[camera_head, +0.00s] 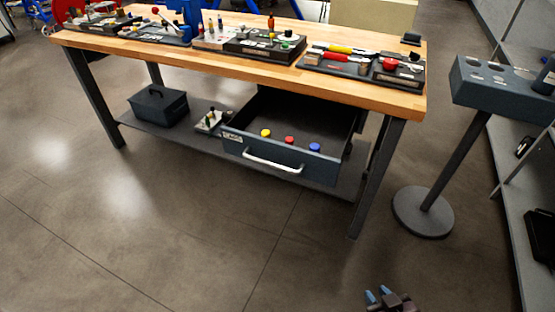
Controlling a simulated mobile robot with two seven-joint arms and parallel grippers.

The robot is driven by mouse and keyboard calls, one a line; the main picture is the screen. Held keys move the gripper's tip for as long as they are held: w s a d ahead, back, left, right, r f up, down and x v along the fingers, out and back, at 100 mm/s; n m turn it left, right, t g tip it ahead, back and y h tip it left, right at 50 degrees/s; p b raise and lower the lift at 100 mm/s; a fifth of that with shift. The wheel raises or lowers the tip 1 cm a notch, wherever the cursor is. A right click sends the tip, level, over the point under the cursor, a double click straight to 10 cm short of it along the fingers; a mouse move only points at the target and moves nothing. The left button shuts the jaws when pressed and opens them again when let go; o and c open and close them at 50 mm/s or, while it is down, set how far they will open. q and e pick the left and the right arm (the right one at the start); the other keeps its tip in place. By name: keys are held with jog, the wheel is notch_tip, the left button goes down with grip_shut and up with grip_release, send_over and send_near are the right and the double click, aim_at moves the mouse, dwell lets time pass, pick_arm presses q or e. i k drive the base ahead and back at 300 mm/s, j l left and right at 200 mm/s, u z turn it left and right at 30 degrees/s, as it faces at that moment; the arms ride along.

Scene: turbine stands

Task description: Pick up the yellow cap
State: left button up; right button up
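The yellow cap (265,132) is a small round piece inside the open drawer (262,159) under the workbench, near its front left. A red cap (289,140) and a blue cap (315,147) lie to its right in the same drawer. My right gripper (379,294) shows at the bottom edge of the view, low over the floor and well away from the drawer. Its two blue-tipped fingers are apart with nothing between them. My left gripper is not in view.
The wooden workbench (217,62) carries several tool trays. Its lower shelf (155,133) holds a dark box (158,106). The drawer's handle (271,161) juts out in front. A stand with a holed block (499,84) is at the right. The floor in front is clear.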

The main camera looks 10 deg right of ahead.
aim_at(265, 133)
jog(key=z, duration=1.8)
jog(key=u, duration=1.6)
jog(key=i+j+z, duration=0.2)
jog(key=j, duration=0.2)
jog(key=i+j+z, duration=0.2)
jog(key=j, duration=0.25)
jog(key=i, duration=0.1)
